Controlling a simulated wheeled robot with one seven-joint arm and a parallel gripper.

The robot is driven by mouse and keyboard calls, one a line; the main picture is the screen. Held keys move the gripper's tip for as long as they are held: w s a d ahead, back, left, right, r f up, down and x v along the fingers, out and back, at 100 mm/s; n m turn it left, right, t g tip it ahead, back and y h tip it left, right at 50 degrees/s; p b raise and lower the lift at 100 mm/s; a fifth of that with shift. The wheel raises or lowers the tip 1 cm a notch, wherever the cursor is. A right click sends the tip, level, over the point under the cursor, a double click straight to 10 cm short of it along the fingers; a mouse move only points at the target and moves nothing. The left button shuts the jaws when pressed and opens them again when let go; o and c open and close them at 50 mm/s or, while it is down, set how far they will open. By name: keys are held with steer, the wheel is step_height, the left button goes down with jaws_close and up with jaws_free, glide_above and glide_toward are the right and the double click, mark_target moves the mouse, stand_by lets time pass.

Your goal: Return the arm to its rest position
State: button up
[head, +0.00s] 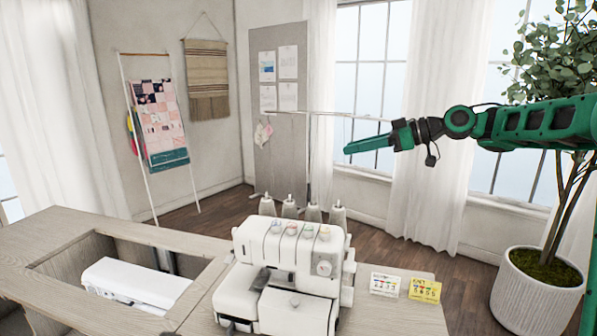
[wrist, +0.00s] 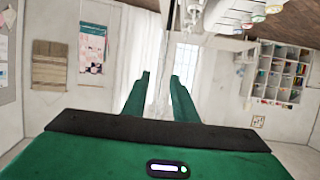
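My green gripper (head: 347,149) is raised in the air at the right of the head view, well above the cabinet. It points left and my arm reaches in from the right edge. In the wrist view, the two fingers of my gripper (wrist: 161,80) stand apart with nothing between them. The head view shows the fingers from the side, so their gap is hidden there.
A white serger (head: 290,262) with thread cones stands on the wooden cabinet (head: 400,318), below my gripper. A white machine (head: 130,283) sits in the cabinet's recess. A potted plant (head: 535,300) stands right, below my arm.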

steer(key=s+d+f+m+g+h, duration=0.1)
steer(key=s+d+f+m+h, duration=0.8)
steer(key=s+f, duration=0.55)
steer(key=s+d+f+m+g+h, duration=0.1)
steer(key=s+d+f+m, duration=0.2)
steer(key=s, duration=0.8)
steer(key=s+d+f+m+g+h, duration=0.1)
steer(key=s+d+f+m+g, duration=0.1)
steer(key=s, duration=0.9)
steer(key=s+d+f+m+g+h, duration=0.1)
steer(key=s+d+f+m+g, duration=0.1)
steer(key=s+d+f+m, duration=0.2)
steer(key=s+d+m, duration=0.1)
steer(key=s+d, duration=0.2)
steer(key=s, duration=0.5)
steer(key=shift+d+m+h, duration=0.3)
steer(key=shift+h, duration=0.1)
steer(key=shift+f, duration=0.1)
steer(key=shift+w+f, duration=0.25)
steer(key=shift+w, duration=0.35)
